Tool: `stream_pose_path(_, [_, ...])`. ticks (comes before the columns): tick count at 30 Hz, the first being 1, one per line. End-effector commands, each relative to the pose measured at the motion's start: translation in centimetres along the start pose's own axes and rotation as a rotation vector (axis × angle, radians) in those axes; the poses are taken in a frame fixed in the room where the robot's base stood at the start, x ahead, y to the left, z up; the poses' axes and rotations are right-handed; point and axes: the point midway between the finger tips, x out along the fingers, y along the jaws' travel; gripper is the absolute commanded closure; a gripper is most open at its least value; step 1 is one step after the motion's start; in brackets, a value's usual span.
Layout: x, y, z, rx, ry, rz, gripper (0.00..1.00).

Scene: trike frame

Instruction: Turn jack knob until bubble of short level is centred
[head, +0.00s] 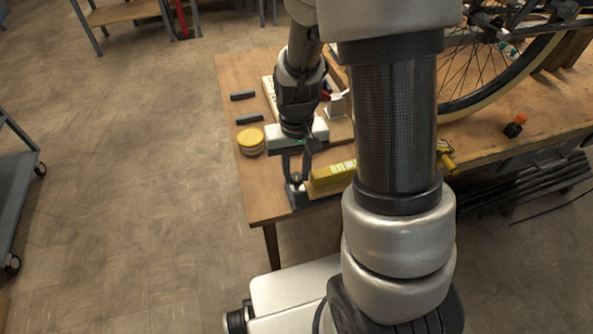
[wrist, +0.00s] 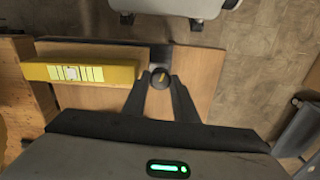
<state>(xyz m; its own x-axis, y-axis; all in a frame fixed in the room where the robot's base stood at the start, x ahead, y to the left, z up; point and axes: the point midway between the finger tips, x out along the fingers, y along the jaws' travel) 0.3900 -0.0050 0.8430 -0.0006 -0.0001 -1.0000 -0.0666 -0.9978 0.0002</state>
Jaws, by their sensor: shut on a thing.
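My gripper (wrist: 160,82) points down at the near left corner of the workbench. Its two dark fingers are shut on the jack knob (wrist: 160,77), a small dark round knob with a yellow mark on top. In the head view the fingers stand around the jack (head: 296,190), which is partly hidden by them. The short level (wrist: 112,75) is a yellow bar lying left of the knob in the wrist view. Its vial (wrist: 87,74) is pale yellow with dark lines. A whitish patch, perhaps the bubble, lies slightly left of the vial's middle; its exact position is too small to tell.
A round yellow tin (head: 251,142) and two dark bars (head: 249,119) lie on the bench (head: 233,85) left of my gripper. A bicycle wheel (head: 500,70) stands at the right. A small orange-capped bottle (head: 515,125) is beside it.

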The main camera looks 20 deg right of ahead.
Motion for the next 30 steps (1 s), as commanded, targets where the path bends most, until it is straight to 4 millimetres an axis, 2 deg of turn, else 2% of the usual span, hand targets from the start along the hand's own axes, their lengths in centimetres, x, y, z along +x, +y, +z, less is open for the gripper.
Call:
stream_pose_path(4, [0.0, 0.0, -0.1, -0.126, 0.002, -0.001, 0.96])
stream_pose_path(13, [-0.1, 0.0, -0.1, -0.145, 0.002, 0.000, 0.96])
stream_pose_path(14, [-0.1, 0.0, -0.1, -0.145, 0.002, 0.000, 0.69])
stream_pose_path(15, [-0.1, 0.0, -0.1, -0.144, 0.002, 0.000, 0.66])
stream_pose_path(25, [-0.4, 0.0, -0.1, -0.144, 0.002, 0.000, 0.66])
stream_pose_path(30, [-2.7, -0.1, -0.2, -0.144, 0.006, 0.000, 0.66])
